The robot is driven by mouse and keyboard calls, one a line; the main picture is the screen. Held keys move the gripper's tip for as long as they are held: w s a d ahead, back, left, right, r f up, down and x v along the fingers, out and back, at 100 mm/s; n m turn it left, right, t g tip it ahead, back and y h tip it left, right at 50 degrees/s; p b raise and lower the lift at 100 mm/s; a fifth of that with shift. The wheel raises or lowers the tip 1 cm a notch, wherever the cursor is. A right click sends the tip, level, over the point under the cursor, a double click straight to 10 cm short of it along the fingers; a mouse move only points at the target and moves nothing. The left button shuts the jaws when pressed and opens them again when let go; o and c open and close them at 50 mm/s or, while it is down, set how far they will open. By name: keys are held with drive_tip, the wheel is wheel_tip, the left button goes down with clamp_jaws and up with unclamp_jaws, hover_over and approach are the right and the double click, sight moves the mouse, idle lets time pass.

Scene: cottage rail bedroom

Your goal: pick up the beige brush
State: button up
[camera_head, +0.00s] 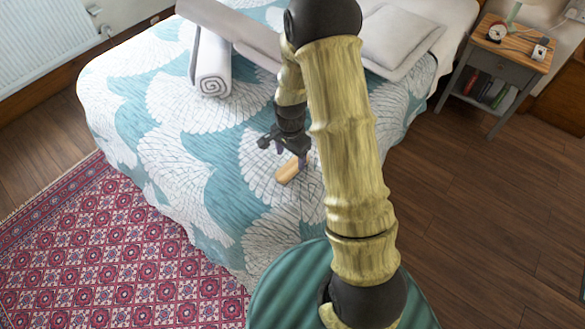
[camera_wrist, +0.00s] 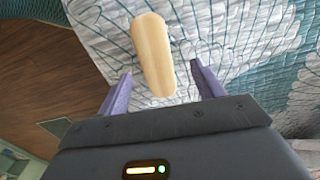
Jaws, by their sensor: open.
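The beige brush (camera_head: 290,170) lies on the patterned bedspread near the bed's foot end in the head view. It also shows in the wrist view (camera_wrist: 152,52), its long rounded shape lying just beyond and between my two fingers. My gripper (camera_wrist: 160,84) is open, with a purple finger on either side and nothing held. The near end of the brush reaches toward the gap between the fingertips in the wrist view. In the head view my gripper (camera_head: 287,150) is right by the brush, and my arm hides part of the bed. I cannot tell how high the fingers are above the bedspread.
The bed (camera_head: 180,140) has a rolled white towel (camera_head: 213,65) and pillows (camera_head: 400,38) farther back. A nightstand (camera_head: 495,60) with small items stands at the upper right. A red patterned rug (camera_head: 110,250) covers the floor at left. The bedspread around the brush is clear.

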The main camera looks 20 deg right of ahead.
sight(292, 165)
drive_tip(key=shift+s+d+f, duration=0.1)
drive_tip(key=shift+d+f, duration=0.05)
drive_tip(key=shift+f, duration=1.2)
drive_tip(key=shift+s+d+f, duration=0.1)
drive_tip(key=shift+f, duration=1.2)
drive_tip(key=c, duration=1.1)
drive_tip(key=shift+r, duration=0.15)
wheel_tip(292, 165, up, 10)
drive_tip(key=shift+f, duration=0.1)
